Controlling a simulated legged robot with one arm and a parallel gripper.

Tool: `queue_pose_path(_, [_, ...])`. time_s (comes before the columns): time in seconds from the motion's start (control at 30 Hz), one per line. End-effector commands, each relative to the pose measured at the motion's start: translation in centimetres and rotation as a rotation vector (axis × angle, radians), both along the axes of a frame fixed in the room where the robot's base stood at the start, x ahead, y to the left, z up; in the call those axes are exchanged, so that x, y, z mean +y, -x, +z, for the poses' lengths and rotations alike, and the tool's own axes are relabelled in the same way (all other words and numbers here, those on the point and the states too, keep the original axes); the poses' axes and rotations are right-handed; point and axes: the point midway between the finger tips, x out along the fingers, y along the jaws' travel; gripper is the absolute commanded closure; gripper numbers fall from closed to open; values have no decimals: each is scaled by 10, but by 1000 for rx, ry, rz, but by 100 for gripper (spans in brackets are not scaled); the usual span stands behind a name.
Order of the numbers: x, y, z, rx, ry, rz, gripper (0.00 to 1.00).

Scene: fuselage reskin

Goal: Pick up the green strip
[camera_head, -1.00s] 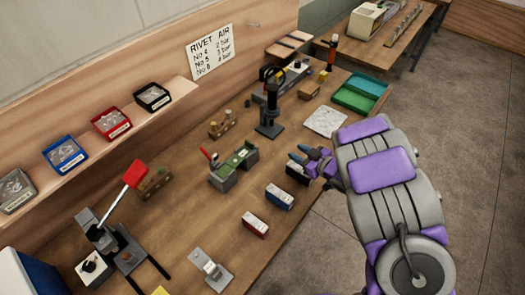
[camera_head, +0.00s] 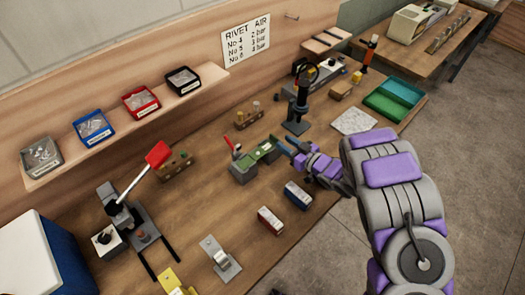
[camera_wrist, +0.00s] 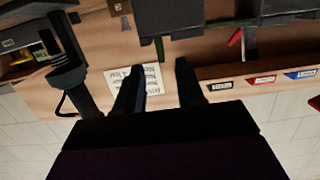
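The green strip (camera_head: 264,149) lies across the tops of a grey two-block fixture (camera_head: 243,172) on the workbench. My gripper (camera_head: 286,146) is just right of the fixture, close to the strip's right end. Its fingers (camera_wrist: 158,82) are apart in the wrist view, with nothing seen held between them. A thin dark green edge, likely the strip, shows by the dark fixture blocks at the top of the wrist view. Whether a finger touches the strip cannot be told.
A black stand tool (camera_head: 297,115) rises behind my gripper. A red-handled lever press (camera_head: 118,215) stands at left. A blue box (camera_head: 297,195) and a red box (camera_head: 270,220) lie in front. Green trays (camera_head: 388,105) sit at the far right.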

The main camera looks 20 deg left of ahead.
Motion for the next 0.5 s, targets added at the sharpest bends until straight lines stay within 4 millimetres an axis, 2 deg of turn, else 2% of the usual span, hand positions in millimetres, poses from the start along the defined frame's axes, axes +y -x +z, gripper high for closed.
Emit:
queue_pose_path(0.27, [14, -6, -1, -1, -2, 2, 62])
queue_pose_path(0.5, [42, -17, -6, -2, -3, 3, 62])
